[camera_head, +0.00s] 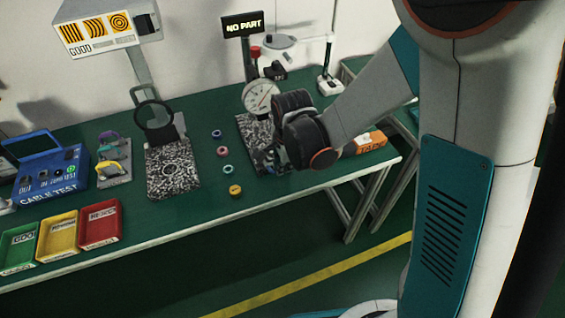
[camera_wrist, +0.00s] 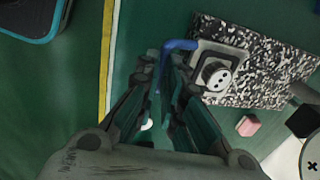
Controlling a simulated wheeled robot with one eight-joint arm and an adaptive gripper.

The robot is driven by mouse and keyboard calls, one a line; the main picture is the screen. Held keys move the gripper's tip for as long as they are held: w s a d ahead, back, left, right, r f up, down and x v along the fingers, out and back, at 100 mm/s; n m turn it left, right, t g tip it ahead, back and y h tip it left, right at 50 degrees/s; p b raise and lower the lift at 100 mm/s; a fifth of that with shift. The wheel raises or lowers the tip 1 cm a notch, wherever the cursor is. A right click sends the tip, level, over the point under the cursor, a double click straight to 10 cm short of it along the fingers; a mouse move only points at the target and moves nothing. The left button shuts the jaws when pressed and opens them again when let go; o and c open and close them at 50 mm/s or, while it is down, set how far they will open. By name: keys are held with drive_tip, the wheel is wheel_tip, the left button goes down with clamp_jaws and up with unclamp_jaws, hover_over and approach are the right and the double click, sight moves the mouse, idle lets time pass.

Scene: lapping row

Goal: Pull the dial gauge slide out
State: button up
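The dial gauge (camera_head: 260,97) stands on a speckled stone base (camera_head: 252,126), which also fills the upper right of the wrist view (camera_wrist: 275,62). The slide (camera_wrist: 228,52), a light plate with a round dark holder (camera_wrist: 216,74), sits at the base's near end. Its blue handle (camera_wrist: 181,44) sticks out from it. My gripper (camera_wrist: 162,62) is open, with one finger on each side of the handle's outer bar; a gap shows between the fingers, and I cannot tell whether either touches. In the head view my wrist hides most of the slide and the fingers.
An orange box (camera_head: 371,141) stands to the right. A sign (camera_head: 243,24) reads "NO PART". A second speckled plate (camera_head: 173,178) is further left.

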drive_tip(key=o, duration=0.4)
drive_tip(key=shift+s+d+f, duration=0.15)
drive_tip(key=shift+s, duration=0.2)
drive_tip(key=shift+o, duration=0.4)
drive_tip(key=shift+w, duration=0.15)
wheel_tip(320, 180, up, 7)
drive_tip(key=s, duration=0.1)
drive_tip(key=shift+d+r, duration=0.15)
drive_tip(key=shift+r, duration=0.05)
drive_tip(key=shift+s, duration=0.1)
